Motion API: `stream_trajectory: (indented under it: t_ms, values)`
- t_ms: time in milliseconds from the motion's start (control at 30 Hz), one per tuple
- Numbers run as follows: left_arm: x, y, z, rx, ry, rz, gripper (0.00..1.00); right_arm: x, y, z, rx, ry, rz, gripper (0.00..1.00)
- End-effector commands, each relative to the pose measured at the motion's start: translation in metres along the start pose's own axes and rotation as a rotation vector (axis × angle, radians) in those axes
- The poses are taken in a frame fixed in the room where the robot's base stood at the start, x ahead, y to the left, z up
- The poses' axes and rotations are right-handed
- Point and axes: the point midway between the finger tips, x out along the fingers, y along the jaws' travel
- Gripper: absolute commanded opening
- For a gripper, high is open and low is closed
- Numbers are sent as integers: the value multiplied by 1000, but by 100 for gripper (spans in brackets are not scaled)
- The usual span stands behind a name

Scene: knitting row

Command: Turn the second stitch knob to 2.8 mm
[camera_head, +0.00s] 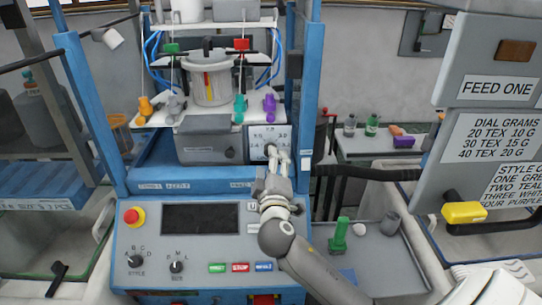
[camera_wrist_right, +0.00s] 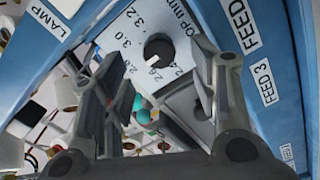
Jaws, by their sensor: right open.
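A round black stitch knob (camera_wrist_right: 158,48) sits on a white dial plate marked 2.4 to 3.2 and "LOOP mm" in the right wrist view. Its pale pointer mark appears to face near 2.6. In the head view the dial plate (camera_head: 283,133) is at the right of the machine's front, with the knob partly behind my fingers. My right gripper (camera_head: 277,157) is open in front of the plate. In the right wrist view its fingers (camera_wrist_right: 152,65) stand apart on either side of the knob, with no clear contact. My left gripper is not in view.
Blue frame posts (camera_head: 299,100) flank the machine. A lower panel holds a red stop button (camera_head: 134,216), a dark screen (camera_head: 199,218) and push buttons. Sign panels (camera_head: 492,135) stand far right.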

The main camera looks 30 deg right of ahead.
Motion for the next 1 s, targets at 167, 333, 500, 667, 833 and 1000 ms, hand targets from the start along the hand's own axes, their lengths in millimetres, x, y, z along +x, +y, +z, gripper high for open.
stream_trajectory:
  t_ms: [167, 333, 500, 667, 833, 1000]
  values:
    - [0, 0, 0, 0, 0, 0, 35, -36, -1, 0, 2, -1, -3, 54]
    - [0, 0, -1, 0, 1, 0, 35, -55, -1, 0, 1, 0, -1, 54]
    - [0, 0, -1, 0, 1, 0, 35, -61, 0, 0, 0, -1, 0, 54]
    - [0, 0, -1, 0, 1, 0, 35, -61, 0, 0, 0, -1, 1, 54]
    - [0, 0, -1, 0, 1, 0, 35, -61, 0, 0, 0, -1, 0, 54]
    - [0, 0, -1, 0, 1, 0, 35, -61, -2, 2, 4, -5, -7, 54]
